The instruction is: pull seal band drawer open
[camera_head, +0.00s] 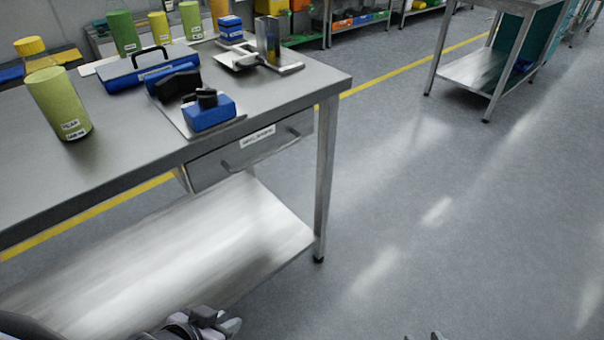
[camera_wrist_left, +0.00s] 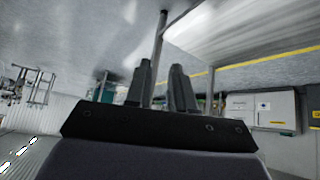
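The seal band drawer (camera_head: 215,168) hangs under the right end of the steel workbench (camera_head: 110,135). Its grey front carries a white label, whose small text is blurred, and a bar handle (camera_head: 262,152). The drawer looks shut, with its front close under the bench edge. My left gripper (camera_head: 222,322) is low at the bottom of the head view, well below and apart from the handle. In the left wrist view its two fingers (camera_wrist_left: 162,80) stand apart with nothing between them. Only the tips of my right gripper (camera_head: 425,337) show at the bottom edge.
On the benchtop stand a green-yellow bottle (camera_head: 60,105), a blue toolbox (camera_head: 135,75), a blue block with a black knob (camera_head: 209,112) and a metal fixture (camera_head: 265,50). A lower shelf (camera_head: 170,250) and a bench leg (camera_head: 326,180) flank the drawer.

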